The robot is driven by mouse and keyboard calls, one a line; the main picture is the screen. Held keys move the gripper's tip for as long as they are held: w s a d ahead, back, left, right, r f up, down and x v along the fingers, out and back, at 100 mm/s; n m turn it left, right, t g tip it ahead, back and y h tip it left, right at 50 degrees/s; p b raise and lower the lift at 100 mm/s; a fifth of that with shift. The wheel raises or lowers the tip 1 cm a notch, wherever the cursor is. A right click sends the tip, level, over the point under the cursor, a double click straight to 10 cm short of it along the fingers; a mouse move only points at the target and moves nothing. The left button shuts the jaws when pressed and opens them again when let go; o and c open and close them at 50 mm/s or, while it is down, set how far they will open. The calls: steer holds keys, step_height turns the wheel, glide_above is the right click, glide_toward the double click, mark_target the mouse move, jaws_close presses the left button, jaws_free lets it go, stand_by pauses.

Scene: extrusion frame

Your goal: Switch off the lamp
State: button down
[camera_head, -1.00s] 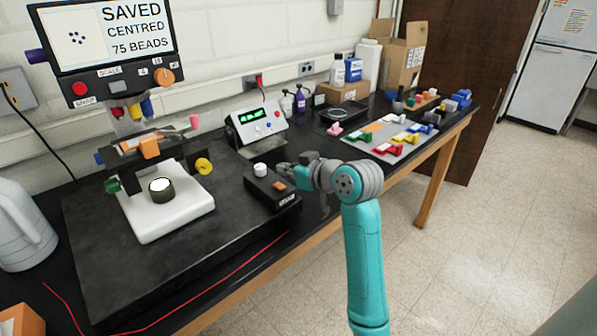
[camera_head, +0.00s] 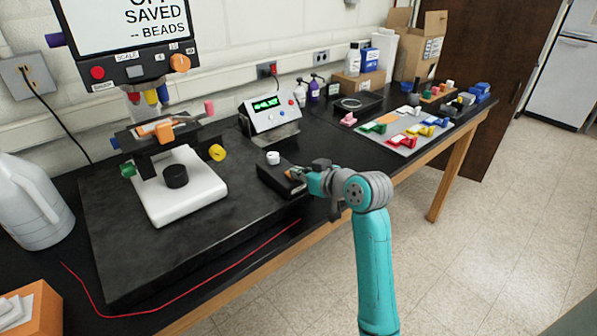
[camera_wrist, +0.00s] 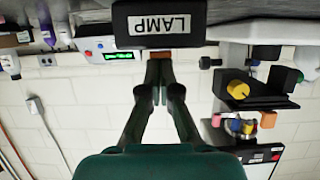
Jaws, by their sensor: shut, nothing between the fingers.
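The lamp control box (camera_head: 278,183) is a low black box at the front right of the dark slab, with a white knob (camera_head: 273,158) and an orange switch (camera_head: 290,174) on top. In the wrist view the box (camera_wrist: 205,14) shows its LAMP label, and an orange edge of the switch (camera_wrist: 161,55) shows at the fingertips. My gripper (camera_wrist: 160,70) is shut and empty, its tips at or very near the switch; contact is unclear. The round lamp port (camera_head: 176,175) on the white microscope base (camera_head: 190,205) is dark.
A screen (camera_head: 125,22) above the microscope reads "SAVED" and "-- BEADS", with its top line cut off. A grey meter (camera_head: 272,115) stands behind the box. A red cord (camera_head: 200,278) runs along the table front. Coloured clips lie on a mat (camera_head: 385,145) to the right.

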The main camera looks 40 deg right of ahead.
steer(key=shift+r, duration=0.7)
steer(key=shift+r, duration=0.1)
